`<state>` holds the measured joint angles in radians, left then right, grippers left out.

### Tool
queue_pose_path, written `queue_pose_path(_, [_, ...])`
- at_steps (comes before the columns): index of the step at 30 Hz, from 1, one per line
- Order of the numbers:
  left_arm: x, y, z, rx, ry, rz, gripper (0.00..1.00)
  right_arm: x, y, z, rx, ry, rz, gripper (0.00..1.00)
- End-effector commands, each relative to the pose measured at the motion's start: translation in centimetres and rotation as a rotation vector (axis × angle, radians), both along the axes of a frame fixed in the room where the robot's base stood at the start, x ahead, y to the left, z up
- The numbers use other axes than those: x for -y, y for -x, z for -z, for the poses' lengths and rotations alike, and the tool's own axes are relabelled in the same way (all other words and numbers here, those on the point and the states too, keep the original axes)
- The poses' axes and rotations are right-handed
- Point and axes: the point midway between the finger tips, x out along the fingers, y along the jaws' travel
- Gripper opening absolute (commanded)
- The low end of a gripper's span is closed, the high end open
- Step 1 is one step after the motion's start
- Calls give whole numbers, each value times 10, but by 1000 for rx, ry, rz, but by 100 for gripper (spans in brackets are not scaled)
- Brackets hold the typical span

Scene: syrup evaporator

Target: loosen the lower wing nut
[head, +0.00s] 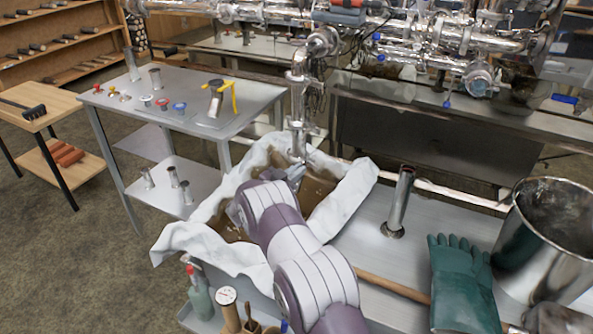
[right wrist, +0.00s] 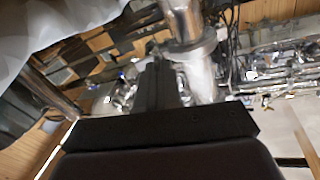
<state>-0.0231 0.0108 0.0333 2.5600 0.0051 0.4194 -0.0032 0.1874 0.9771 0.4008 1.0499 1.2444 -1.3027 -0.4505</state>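The vertical steel pipe (head: 298,95) comes down from the overhead pipework, with clamps along it. Its lower end (head: 303,150) hangs over a cloth-lined tub. My right gripper (head: 293,172) is at this lower end, mostly hidden behind my own wrist. In the right wrist view the dark fingers (right wrist: 155,80) look close together, beside the pipe and its flange (right wrist: 187,50). Whether they hold anything cannot be seen. The lower wing nut is too small or hidden to make out clearly.
The white cloth (head: 345,195) drapes over the tub holding brown liquid. A short upright tube (head: 398,205), a green glove (head: 462,280) and a steel pot (head: 545,240) stand to the right. A steel table (head: 190,95) with small parts is at the left.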

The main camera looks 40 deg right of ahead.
Motion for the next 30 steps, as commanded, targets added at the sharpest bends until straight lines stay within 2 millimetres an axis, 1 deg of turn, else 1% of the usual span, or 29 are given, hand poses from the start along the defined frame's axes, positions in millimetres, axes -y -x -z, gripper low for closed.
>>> queue_pose_path(13, [0, 0, 0, 0, 0, 0, 81, 0, 1, 2, -11, 0, 1, 0])
queue_pose_path(14, [0, 0, 0, 0, 0, 0, 81, 0, 1, 2, -11, 0, 1, 8])
queue_pose_path(15, [0, 0, 0, 0, 0, 0, 81, 0, 0, 2, -11, 0, 1, 21])
queue_pose_path(16, [0, 0, 0, 0, 0, 0, 81, 0, 1, 1, -11, 0, 1, 31])
queue_pose_path(25, [0, 0, -1, 0, 0, 0, 81, -2, 0, 0, -9, 1, 0, 31])
queue_pose_path(28, [0, 0, -2, 0, 0, 0, 81, -13, 2, 0, -10, 2, -3, 31])
queue_pose_path(29, [0, 0, -2, 0, 0, 0, 81, -19, 3, -1, -9, 3, -3, 31])
queue_pose_path(30, [0, 0, -3, 0, 0, 0, 81, -30, 6, 0, -10, 1, -4, 31])
